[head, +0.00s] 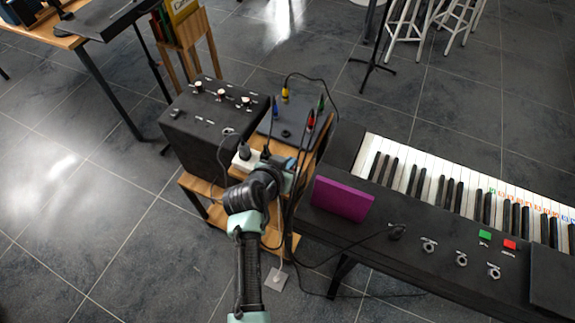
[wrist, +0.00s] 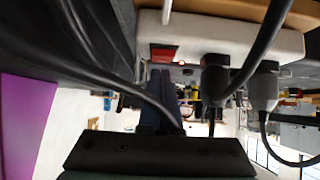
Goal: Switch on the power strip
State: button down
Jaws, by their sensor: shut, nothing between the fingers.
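The white power strip (wrist: 235,36) spans the top of the wrist view. In the head view, part of the power strip (head: 240,163) shows on the wooden stand beside the black amplifier. My wrist hides the rest of it, and the switch cannot be seen there.
Black cables (wrist: 95,65) hang close to the fingers on the left. The black amplifier (head: 213,118) stands behind and left of my wrist. The keyboard (head: 430,210) with a purple box (head: 342,198) is close on the right. Open tiled floor lies at left.

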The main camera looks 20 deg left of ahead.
dwell(0.3)
jog(key=r+p, duration=0.2)
jog(key=r, duration=0.1)
jog(key=r+p, duration=0.1)
jog(key=shift+w+d+r, duration=0.15)
jog(key=shift+w+r, duration=0.1)
jog(key=shift+w, duration=0.15)
jog(key=w+r+v, duration=0.1)
jog(key=v, duration=0.8)
jog(key=shift+s+r, duration=0.2)
jog(key=shift+r, duration=0.15)
